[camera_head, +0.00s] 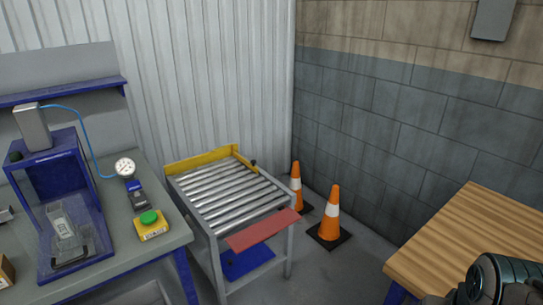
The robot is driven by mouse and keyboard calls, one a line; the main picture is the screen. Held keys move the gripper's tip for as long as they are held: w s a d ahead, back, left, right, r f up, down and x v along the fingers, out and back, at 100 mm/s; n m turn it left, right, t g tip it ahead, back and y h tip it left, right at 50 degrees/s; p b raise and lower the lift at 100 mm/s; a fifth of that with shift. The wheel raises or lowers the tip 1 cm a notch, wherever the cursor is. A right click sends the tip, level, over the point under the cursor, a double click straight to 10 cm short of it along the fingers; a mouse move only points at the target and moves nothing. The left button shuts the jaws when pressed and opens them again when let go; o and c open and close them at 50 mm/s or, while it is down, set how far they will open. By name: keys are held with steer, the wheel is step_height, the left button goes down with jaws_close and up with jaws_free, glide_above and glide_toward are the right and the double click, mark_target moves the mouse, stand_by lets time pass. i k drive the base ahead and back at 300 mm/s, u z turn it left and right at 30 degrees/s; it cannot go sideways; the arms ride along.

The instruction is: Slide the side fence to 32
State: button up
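The runout table stands in the middle, with a grey frame (290,262) and several metal rollers (232,193). A yellow rail (200,161) runs along its back edge. A shorter yellow piece (241,158) runs from the back corner down the right side, with a dark knob (253,163) at its end. I cannot tell which yellow part is the side fence. No scale or number 32 is readable. A red flap (262,231) slopes at the table's front. My gripper's fingers are not in view; a dark part of my arm shows at the lower right corner.
A workbench (170,238) at left holds a blue press (52,160), a gauge (125,167) and a yellow box with a green button (150,224). Two orange cones (331,215) (296,183) stand right of the runout table. A wooden bench (470,235) is at right. Some floor is clear between.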

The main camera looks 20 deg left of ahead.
mark_target(251, 165)
steer(key=u, duration=0.55)
steer(key=i, duration=0.8)
steer(key=u, duration=0.6)
steer(key=i, duration=0.75)
steer(key=u, duration=0.05)
